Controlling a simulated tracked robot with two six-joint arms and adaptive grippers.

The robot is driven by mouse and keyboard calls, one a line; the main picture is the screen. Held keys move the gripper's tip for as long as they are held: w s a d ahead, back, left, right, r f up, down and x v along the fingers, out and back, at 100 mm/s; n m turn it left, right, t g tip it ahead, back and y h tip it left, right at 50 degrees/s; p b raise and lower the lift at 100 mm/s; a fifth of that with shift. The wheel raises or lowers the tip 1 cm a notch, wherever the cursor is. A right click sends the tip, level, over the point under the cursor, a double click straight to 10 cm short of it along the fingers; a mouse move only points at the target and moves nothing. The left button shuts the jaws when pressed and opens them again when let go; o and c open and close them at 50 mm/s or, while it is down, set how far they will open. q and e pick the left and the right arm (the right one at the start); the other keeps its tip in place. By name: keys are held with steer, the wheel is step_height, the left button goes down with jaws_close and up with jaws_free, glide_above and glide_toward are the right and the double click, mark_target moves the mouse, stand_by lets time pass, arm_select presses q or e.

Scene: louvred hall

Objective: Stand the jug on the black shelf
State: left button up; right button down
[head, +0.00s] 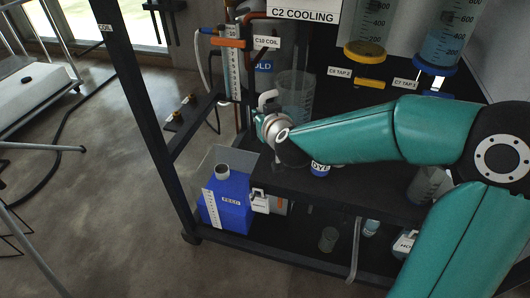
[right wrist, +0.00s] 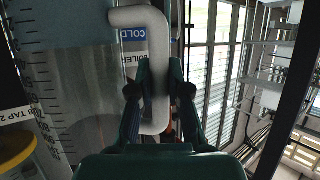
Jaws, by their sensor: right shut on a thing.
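The jug (head: 295,92) is clear, with graduation marks and a pale handle (head: 267,97). It looks about upright in the head view, behind my right wrist; its base is hidden by my arm, so I cannot tell whether it touches anything. In the right wrist view the jug (right wrist: 60,90) fills the left side, and my right gripper (right wrist: 158,92) is shut on its white handle (right wrist: 153,20). The black shelf (head: 350,188) lies below and in front, partly covered by my arm. My left gripper is not in view.
A blue FEED container (head: 228,205) stands on the lower level at left. A DYE container (head: 320,170) is just under my forearm. Yellow (head: 364,52) and blue-ringed (head: 435,65) cylinders hang at upper right. A black rack post (head: 150,110) stands left of my gripper.

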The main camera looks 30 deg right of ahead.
step_height(320, 180, down, 9)
steer(key=b, duration=0.4)
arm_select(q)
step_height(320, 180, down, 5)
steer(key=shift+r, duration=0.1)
arm_select(e)
steer(key=c, duration=1.1)
jaws_free()
steer(key=shift+f, duration=0.1)
steer(key=shift+c, duration=0.2)
